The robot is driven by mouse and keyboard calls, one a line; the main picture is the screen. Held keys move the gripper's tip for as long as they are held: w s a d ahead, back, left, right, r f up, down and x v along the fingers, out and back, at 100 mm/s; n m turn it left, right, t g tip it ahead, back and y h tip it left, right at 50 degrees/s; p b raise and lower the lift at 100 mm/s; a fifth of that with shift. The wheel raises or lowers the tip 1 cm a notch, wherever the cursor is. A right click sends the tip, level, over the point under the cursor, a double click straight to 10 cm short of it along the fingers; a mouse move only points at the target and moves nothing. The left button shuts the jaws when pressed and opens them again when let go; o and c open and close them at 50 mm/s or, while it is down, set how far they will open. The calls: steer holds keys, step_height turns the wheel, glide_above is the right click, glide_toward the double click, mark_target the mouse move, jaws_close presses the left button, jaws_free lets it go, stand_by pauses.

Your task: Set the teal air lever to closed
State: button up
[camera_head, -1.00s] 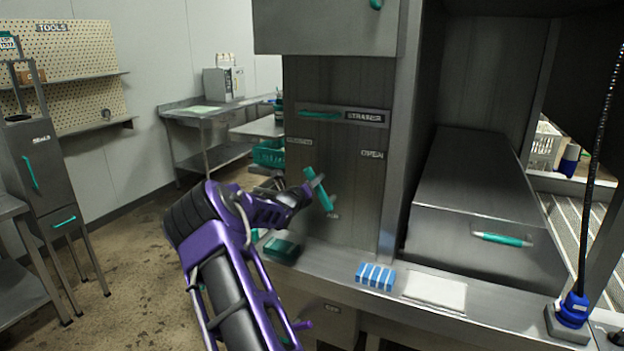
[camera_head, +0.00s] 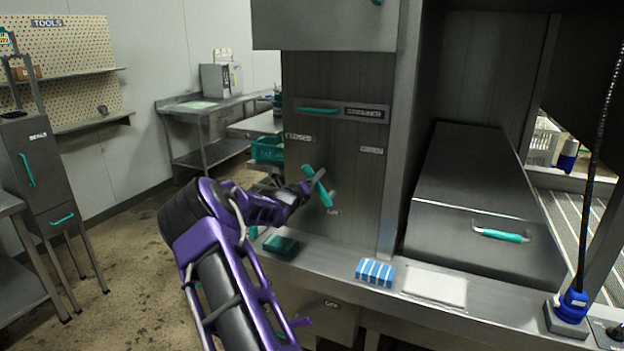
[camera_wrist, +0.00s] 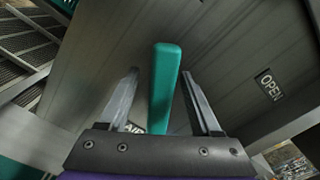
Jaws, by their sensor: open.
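The teal air lever (camera_head: 321,190) is on the steel front panel, below and between the CLOSED label (camera_head: 298,137) and the OPEN label (camera_head: 371,150). In the head view it slants from upper left to lower right. My gripper (camera_head: 308,187) is at the lever and partly covers it. In the wrist view the teal lever (camera_wrist: 165,80) stands between the two spread fingers of my gripper (camera_wrist: 160,72), with a visible gap on each side. The AIR label (camera_wrist: 134,127) is partly hidden behind the gripper. The lever's pivot is hard to make out.
A steel ledge (camera_head: 345,292) runs below the panel, holding a dark green block (camera_head: 281,246), a blue-and-white striped block (camera_head: 375,272) and a white sheet (camera_head: 435,286). A teal horizontal handle (camera_head: 319,110) is above the lever. A steel post (camera_head: 400,150) stands to its right.

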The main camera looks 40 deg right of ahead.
steer(key=v, duration=1.7)
steer(key=shift+a, duration=0.2)
